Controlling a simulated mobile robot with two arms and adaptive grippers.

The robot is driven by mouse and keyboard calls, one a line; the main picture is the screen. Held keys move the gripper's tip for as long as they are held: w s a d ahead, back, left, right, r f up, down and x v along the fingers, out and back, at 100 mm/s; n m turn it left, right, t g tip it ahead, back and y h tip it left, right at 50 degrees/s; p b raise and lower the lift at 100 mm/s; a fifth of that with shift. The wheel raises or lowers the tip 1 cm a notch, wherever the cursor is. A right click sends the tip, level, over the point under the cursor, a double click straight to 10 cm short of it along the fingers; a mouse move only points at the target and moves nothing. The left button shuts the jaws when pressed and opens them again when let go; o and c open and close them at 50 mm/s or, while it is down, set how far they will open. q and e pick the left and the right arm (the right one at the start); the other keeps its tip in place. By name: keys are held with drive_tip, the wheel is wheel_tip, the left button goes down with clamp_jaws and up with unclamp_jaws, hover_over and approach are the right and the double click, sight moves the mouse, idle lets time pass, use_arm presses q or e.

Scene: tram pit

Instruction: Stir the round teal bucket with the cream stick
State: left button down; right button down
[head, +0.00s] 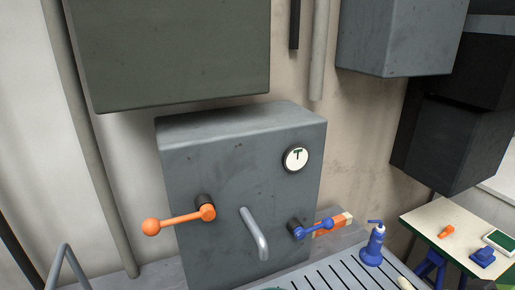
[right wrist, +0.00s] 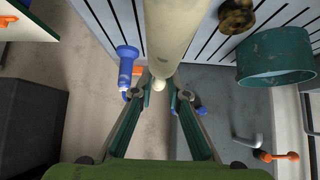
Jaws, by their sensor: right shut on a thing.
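In the right wrist view my right gripper (right wrist: 160,97) is shut on the cream stick (right wrist: 172,35), near its small rounded end. The stick runs away from the jaws to the top edge of the picture; its far end is out of view. The round teal bucket (right wrist: 275,58) is to the right of the stick, apart from it in the picture. The bucket's inside is hidden. In the head view only a thin teal sliver, perhaps its rim, shows at the bottom edge. A cream rounded end (head: 404,284) at the bottom right may be the stick. My left gripper is not in view.
A blue pump bottle (head: 372,245) stands on the slotted bench (head: 340,276). Behind is a grey cabinet (head: 235,150) with an orange lever (head: 180,218), grey handle (head: 254,233) and blue lever (head: 312,229). A brown round piece (right wrist: 236,16) lies near the bucket. A side table (head: 450,225) stands right.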

sight(401, 279)
drive_tip(key=w, duration=0.2)
drive_tip(key=w+a+r+m+h, duration=0.1)
drive_tip(key=w, duration=0.1)
drive_tip(key=w+a+m, duration=0.1)
drive_tip(key=w, duration=0.1)
drive_tip(key=shift+w+a+r+t+h, duration=0.1)
drive_tip(key=shift+a+r+t+h, duration=0.15)
drive_tip(key=shift+t+h, duration=0.05)
drive_tip(key=w+a+r+m+h+b, duration=0.1)
drive_tip(key=w+a+r+m, duration=0.1)
drive_tip(key=a+r, duration=1.1)
drive_tip(key=shift+w+a+h+b, duration=0.3)
drive_tip(key=shift+w+a+b, duration=0.1)
drive_tip(key=shift+a, duration=0.8)
